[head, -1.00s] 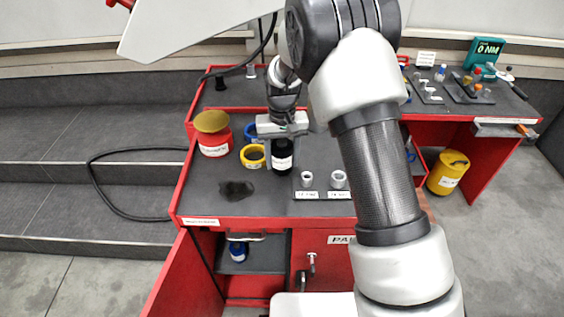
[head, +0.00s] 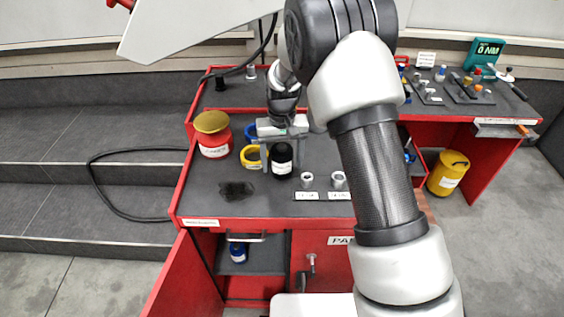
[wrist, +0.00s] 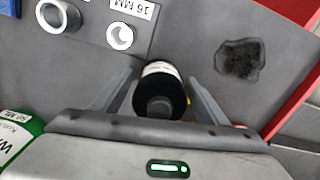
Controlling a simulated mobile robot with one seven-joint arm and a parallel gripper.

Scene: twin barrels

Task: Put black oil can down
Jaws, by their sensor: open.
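The black oil can (head: 282,157) stands upright on the dark top of the red workbench (head: 262,222), with a white label on its side. In the wrist view the can (wrist: 160,92) sits between the two fingers, with a gap on each side. My gripper (head: 282,158) is open around the can; it also shows in the wrist view (wrist: 158,88). The can's base is partly hidden in the wrist view.
A yellow ring-like container (head: 251,162) stands just left of the can, and a red can with a gold top (head: 212,134) stands farther left. Metal sockets (head: 338,179) stand to the right. A dark stain (head: 236,190) lies in front. A yellow drum (head: 447,174) stands right of the bench.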

